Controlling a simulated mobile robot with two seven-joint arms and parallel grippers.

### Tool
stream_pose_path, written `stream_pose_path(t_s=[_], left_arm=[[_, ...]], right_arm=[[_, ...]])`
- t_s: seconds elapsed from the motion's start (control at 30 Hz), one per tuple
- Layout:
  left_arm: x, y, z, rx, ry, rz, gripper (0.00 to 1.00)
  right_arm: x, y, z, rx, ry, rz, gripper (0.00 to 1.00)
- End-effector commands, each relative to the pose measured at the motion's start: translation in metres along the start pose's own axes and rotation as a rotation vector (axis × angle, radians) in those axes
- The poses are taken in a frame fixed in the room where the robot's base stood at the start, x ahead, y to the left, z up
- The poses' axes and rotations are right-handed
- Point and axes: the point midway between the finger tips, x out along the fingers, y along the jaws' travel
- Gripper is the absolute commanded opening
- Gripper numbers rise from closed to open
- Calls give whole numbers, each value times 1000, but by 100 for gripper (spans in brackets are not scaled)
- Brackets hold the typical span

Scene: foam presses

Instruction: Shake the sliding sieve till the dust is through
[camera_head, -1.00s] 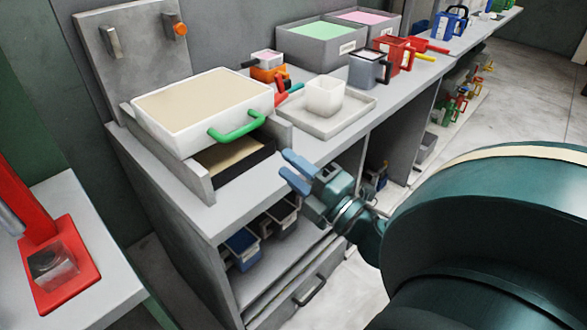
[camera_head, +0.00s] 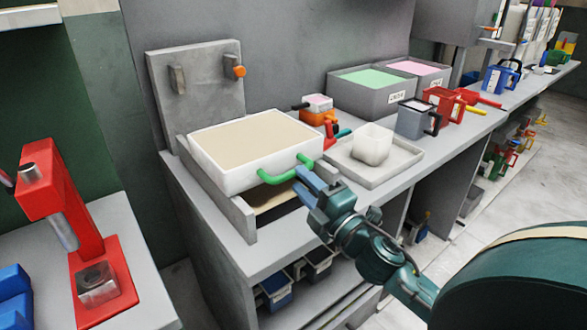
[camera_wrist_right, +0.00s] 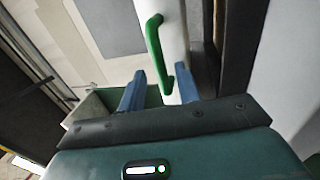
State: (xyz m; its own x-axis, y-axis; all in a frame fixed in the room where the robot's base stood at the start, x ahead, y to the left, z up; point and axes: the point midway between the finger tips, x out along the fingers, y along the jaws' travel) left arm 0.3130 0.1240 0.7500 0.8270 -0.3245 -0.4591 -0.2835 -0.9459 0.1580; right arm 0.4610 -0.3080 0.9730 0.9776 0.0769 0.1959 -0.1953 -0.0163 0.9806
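The sliding sieve (camera_head: 215,178) is a white rectangular box filled level with pale beige powder, seated between grey rails. Its green handle (camera_head: 287,175) is on the front wall and also shows in the right wrist view (camera_wrist_right: 155,52). A dark tray (camera_head: 272,202) with a tan surface shows partly below the sieve. My right gripper (camera_head: 312,176) is at the front of the handle, with its blue fingers apart. In the right wrist view the fingers (camera_wrist_right: 160,75) stand on either side of the handle's lower end, with gaps visible. My left gripper is not in view.
An orange box (camera_head: 318,117) and red and green handles are behind. A red press (camera_head: 62,205) stands on the left bench.

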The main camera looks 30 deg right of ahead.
Motion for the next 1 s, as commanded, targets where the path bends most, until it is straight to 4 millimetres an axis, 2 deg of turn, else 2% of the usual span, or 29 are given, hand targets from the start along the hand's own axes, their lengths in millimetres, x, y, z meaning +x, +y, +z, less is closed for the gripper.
stream_pose_path(t_s=[0.1, 0.27, 0.67, 1.0], left_arm=[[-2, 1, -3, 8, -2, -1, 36], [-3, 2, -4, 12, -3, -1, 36], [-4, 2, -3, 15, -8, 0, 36], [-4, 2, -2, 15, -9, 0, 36]], right_arm=[[19, 2, 0, -2, 0, 2, 33], [34, 1, 0, -1, 0, 1, 33], [39, 0, 0, -1, 0, -1, 32], [39, 0, 0, -1, 0, 0, 5]])
